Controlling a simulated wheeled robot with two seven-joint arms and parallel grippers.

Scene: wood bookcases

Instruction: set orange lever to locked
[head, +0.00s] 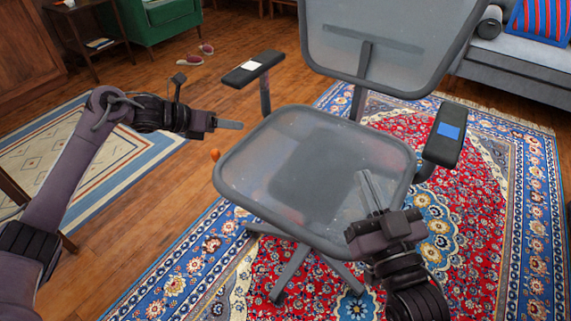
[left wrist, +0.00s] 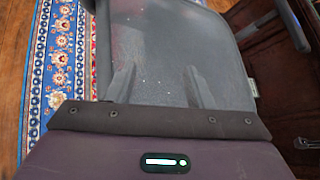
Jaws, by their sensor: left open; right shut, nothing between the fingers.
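The orange lever (head: 215,155) is a small orange knob at the left edge of the grey office chair's seat (head: 310,160) in the head view. Whether it is in its locked position cannot be told. My left gripper (head: 238,125) is open, just above and right of the lever in the picture, and apart from it. In the left wrist view its two fingers (left wrist: 158,82) are spread with nothing between them, over the grey seat (left wrist: 160,40); the lever does not show there. My right gripper (head: 369,185) is shut and empty over the seat's front right part.
The chair's left armrest (head: 252,68) has a white patch and stands behind my left gripper. The right armrest (head: 443,135) has a blue patch. The chair stands on a red and blue rug (head: 490,200). Bare wood floor (head: 160,215) lies left of the seat.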

